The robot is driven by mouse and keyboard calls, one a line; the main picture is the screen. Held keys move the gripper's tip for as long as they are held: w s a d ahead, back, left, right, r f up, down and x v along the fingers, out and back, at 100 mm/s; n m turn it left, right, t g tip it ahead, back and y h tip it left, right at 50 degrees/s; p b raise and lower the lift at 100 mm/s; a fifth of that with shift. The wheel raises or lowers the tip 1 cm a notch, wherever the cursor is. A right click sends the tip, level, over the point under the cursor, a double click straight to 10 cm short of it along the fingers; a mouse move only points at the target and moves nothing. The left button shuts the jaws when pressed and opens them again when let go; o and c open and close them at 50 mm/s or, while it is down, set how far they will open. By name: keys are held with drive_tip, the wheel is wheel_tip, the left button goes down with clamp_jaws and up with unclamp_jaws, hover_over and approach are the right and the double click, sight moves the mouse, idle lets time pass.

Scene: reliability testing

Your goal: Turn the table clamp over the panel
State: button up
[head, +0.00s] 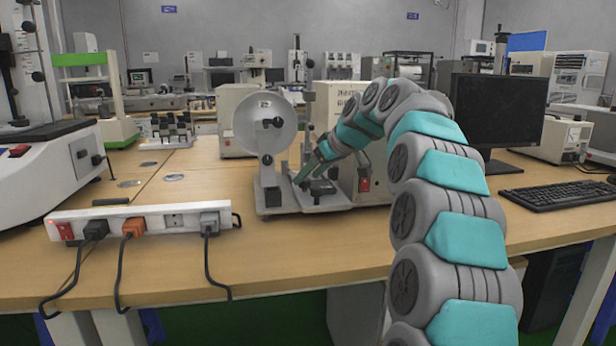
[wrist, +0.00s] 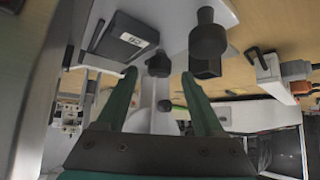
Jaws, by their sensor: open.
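A bench test device with a round white disc (head: 262,128) stands near the table's front edge, with black knobs and a pale base plate (head: 327,202). My gripper (head: 308,172) reaches over this base plate from the right. In the wrist view my gripper (wrist: 159,76) is open, with its two green fingers apart. A black knob (wrist: 158,65) shows between and beyond the fingertips; contact cannot be told. A flat black block with a white label (wrist: 126,40) lies left of it. A larger black knob on a post (wrist: 207,40) is to the right. Which part is the table clamp or panel is unclear.
A white power strip (head: 140,221) with plugs and hanging cables lies at the front left. A box with a red switch (head: 365,184) stands close behind my arm. A monitor (head: 497,112) and keyboard (head: 560,195) are at right. The table left of the device is partly clear.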

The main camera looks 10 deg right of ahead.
drive_tip(key=shift+x, duration=0.8)
drive_tip(key=shift+c, duration=0.2)
clamp_jaws()
